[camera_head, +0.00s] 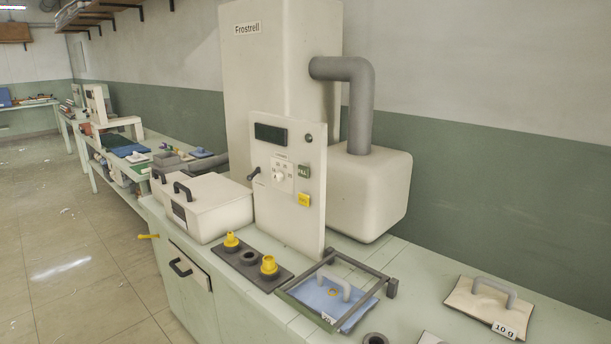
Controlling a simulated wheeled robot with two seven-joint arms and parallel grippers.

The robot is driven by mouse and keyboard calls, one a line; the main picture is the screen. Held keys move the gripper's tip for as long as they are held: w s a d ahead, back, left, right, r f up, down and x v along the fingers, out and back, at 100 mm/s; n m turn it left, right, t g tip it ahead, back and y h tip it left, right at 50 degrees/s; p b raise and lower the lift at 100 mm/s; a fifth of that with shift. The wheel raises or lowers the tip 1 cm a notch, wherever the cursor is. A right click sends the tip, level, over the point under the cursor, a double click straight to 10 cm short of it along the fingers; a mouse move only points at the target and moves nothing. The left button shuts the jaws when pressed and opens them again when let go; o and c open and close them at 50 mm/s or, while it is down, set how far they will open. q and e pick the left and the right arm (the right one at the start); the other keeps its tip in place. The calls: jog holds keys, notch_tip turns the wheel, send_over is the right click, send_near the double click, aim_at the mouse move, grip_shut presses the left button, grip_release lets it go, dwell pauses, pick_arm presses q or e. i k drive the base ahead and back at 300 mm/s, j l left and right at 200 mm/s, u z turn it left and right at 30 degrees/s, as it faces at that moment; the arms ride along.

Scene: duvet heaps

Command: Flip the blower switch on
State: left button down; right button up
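A cream machine (283,60) labelled "Frostrell" stands on the bench against the wall. Its upright control panel (290,225) carries a dark display (270,134), a white plate with a round knob (277,173), a green button (304,171) and a yellow button (304,200). A small dark round part (308,138) sits at the panel's upper right. A dark lever (254,174) sticks out at the panel's left edge. Which of these is the blower switch I cannot tell; the labels are too small to read. Neither of my grippers is in view.
A grey pipe (361,105) joins the machine to a cream box (369,190). A lidded white box (213,210) stands left of the panel. In front lie a dark strip with yellow nozzles (268,265), a grey frame (372,278) over blue cloth, and a "10 g" pad (484,308).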

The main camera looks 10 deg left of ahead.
aim_at(249, 178)
jog(key=i+j+z, duration=0.1)
jog(key=j, duration=0.3)
jog(key=i+j+z, duration=0.1)
jog(key=i+j, duration=0.15)
jog(key=j, duration=0.15)
jog(key=i+j, duration=0.15)
jog(key=j, duration=0.3)
jog(key=i+j+z, duration=0.15)
jog(key=j, duration=0.25)
jog(key=i+j+z, duration=0.1)
jog(key=j, duration=0.35)
jog(key=i+j+z, duration=0.1)
jog(key=j, duration=0.35)
jog(key=i, duration=0.05)
